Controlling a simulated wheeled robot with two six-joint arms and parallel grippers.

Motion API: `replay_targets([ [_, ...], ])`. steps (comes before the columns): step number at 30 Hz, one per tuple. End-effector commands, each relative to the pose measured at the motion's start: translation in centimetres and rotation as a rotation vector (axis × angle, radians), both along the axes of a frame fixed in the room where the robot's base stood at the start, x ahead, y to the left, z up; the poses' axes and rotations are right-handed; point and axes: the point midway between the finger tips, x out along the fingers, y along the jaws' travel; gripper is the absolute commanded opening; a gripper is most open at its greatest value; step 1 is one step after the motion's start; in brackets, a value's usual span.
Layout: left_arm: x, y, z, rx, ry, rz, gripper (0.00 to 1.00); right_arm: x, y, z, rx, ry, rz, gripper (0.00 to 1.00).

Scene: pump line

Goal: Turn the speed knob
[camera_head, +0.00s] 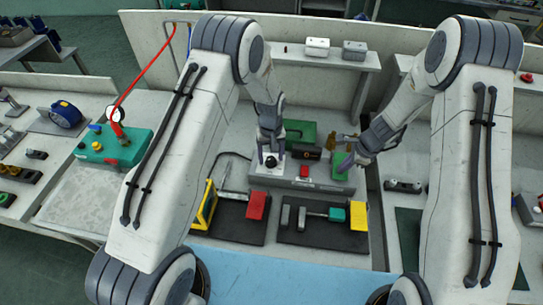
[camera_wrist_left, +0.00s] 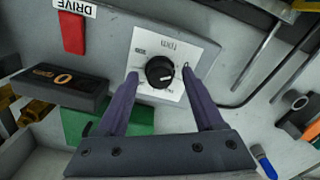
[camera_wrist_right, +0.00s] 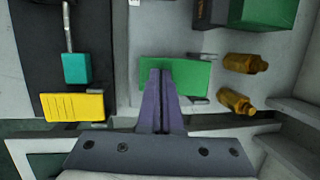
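The speed knob (camera_wrist_left: 160,72) is round and black with a white pointer mark, on a white dial plate (camera_wrist_left: 146,48) on a grey control box (camera_wrist_left: 215,60). In the head view the box (camera_head: 330,186) stands mid-bench and my gripper mostly hides the knob. My left gripper (camera_wrist_left: 160,75) is open, its fingertips on either side of the knob; I cannot tell whether they touch it. It also shows in the head view (camera_head: 270,160). My right gripper (camera_wrist_right: 161,72) is shut with nothing seen between its fingers, over a green block (camera_wrist_right: 190,77).
On the box are a red DRIVE switch (camera_wrist_left: 73,33) and a black display unit (camera_wrist_left: 63,92). Brass fittings (camera_wrist_right: 240,64) lie beside the green block. Dark mats (camera_head: 300,235) with tools and coloured blocks lie in front. A teal pump (camera_head: 112,148) with a red hose stands left.

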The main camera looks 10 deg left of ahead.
Motion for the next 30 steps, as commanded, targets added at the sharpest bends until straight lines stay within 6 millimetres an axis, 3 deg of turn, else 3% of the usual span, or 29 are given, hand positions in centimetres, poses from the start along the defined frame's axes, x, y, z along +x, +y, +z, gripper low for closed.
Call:
replay_targets([
  [1, 0.0, 0.0, -0.01, 0.0, 0.0, 0.0, 0.48, -0.15, 0.0, -0.17, 0.0, 0.004, 0.0, 0.0],
  [5, -0.01, 0.01, 0.0, 0.0, 0.0, 0.0, 0.0, -0.15, 0.0, -0.17, 0.0, 0.004, 0.0, 0.0],
  [17, -0.03, 0.01, 0.01, 0.0, 0.001, -0.058, 0.0, -0.14, 0.0, -0.16, 0.0, 0.004, 0.0, 0.0],
  [30, -0.04, 0.01, 0.0, 0.0, 0.001, -0.403, 0.0, -0.13, 0.0, -0.16, 0.0, 0.004, 0.0, 0.0],
])
